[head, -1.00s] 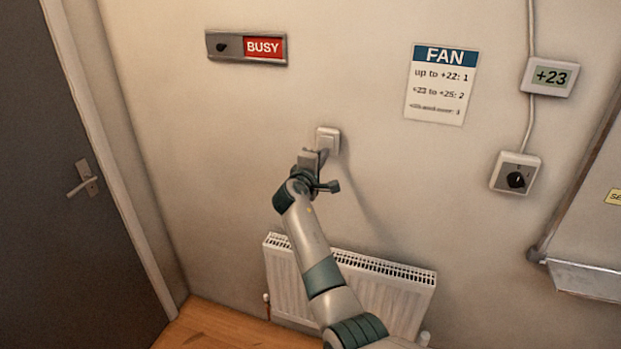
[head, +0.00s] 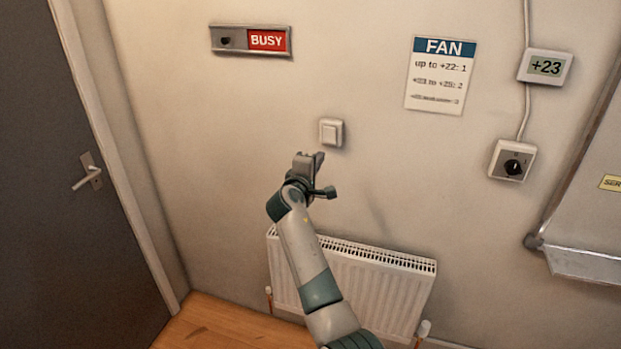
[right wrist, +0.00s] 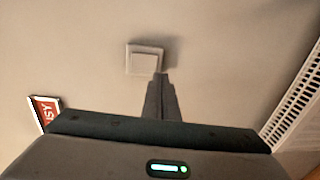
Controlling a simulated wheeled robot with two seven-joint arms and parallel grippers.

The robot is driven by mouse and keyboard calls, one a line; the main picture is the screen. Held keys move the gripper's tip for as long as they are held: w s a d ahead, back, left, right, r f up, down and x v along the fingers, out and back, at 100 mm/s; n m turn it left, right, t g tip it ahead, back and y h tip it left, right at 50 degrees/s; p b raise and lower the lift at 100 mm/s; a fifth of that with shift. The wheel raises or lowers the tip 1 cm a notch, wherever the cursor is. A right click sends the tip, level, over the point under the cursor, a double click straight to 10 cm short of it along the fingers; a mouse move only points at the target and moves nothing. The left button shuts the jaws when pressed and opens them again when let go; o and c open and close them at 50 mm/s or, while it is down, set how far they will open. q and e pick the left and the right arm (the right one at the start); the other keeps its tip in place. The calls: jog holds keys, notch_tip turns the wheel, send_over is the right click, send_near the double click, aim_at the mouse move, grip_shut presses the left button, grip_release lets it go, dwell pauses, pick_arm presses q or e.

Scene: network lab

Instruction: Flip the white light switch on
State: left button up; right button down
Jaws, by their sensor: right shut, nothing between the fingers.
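The white light switch (head: 331,133) is a square rocker in a frame on the wall, in full view in the head view. It also shows in the right wrist view (right wrist: 144,60), above the fingertips in the picture. My right gripper (head: 318,156) is shut and empty, just below the switch in the head view. In the right wrist view its closed fingers (right wrist: 160,78) point toward the switch's lower right edge. A gap seems to lie between fingertips and switch. Which way the rocker is tipped is too small to tell. My left gripper is not in view.
A white radiator (head: 350,285) is on the wall below. A BUSY sign (head: 268,40), a FAN notice (head: 440,75), a +23 display (head: 546,67) and a rotary knob box (head: 512,161) are around the switch. A dark door (head: 50,180) stands left. The wall beside the switch is clear.

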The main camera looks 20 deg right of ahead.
jog(key=b+v, duration=0.2)
jog(key=v, duration=0.5)
jog(key=shift+f, duration=0.65)
jog(key=shift+w, duration=0.1)
